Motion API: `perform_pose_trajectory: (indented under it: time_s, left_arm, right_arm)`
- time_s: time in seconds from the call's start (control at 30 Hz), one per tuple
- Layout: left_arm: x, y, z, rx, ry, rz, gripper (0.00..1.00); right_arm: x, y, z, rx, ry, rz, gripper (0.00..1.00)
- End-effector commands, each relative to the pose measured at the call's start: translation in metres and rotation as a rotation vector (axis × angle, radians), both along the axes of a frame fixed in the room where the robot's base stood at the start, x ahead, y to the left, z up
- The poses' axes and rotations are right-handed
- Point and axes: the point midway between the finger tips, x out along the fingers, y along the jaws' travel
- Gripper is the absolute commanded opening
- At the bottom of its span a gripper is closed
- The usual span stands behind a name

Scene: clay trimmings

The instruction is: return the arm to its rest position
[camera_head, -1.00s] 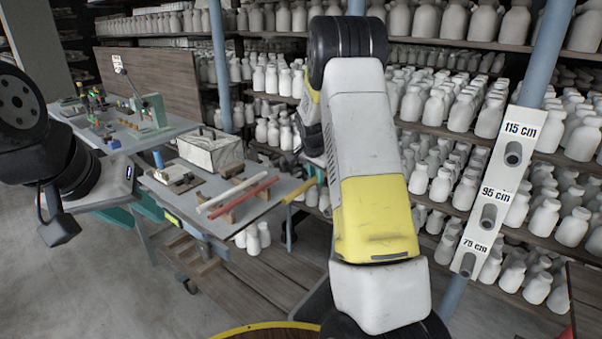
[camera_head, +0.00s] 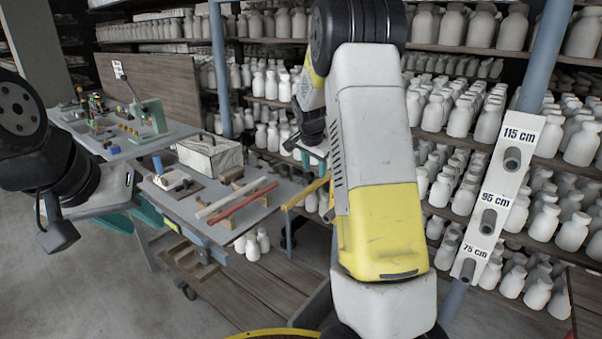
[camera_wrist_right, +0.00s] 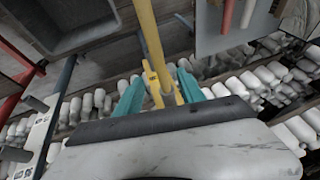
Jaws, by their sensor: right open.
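My right arm rises through the middle of the head view, with white and yellow covers. Its gripper (camera_head: 318,156) shows just left of the forearm, partly hidden, in front of the shelves. In the right wrist view its two teal fingers (camera_wrist_right: 160,84) are spread apart and hold nothing. A yellow bar (camera_wrist_right: 148,35) shows between them; I cannot tell how far beyond them it lies. My left arm comes in from the left edge, and its teal-fingered gripper (camera_head: 135,217) is low beside the worktable; the gap between its fingers is unclear.
A grey worktable (camera_head: 222,232) holds a box (camera_head: 210,153) and white and red bars (camera_head: 245,200). Another table with small coloured items stands behind at left. Shelves of white bottles fill the back. A post at right carries a height sign (camera_head: 490,215). Floor is open at lower left.

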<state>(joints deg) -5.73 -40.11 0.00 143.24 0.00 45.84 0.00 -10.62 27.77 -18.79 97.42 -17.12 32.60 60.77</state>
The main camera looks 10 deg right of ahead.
Motion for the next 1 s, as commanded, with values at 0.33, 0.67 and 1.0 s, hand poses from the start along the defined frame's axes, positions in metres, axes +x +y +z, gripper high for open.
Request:
perform_pose_trajectory:
  time_s: [0.33,0.67,1.0]
  left_arm:
    - [0.000,0.000,0.000,0.000,0.000,0.000,0.36]
    - [0.000,0.000,0.000,0.000,0.000,0.000,0.36]
    - [0.000,0.000,0.000,0.000,0.000,0.000,0.36]
  right_arm:
    - [-0.003,0.001,0.005,0.000,0.001,0.000,0.46]
    - [-0.053,0.017,0.054,0.042,-0.007,0.123,0.46]
    - [-0.202,0.068,0.133,0.053,-0.059,0.526,0.46]
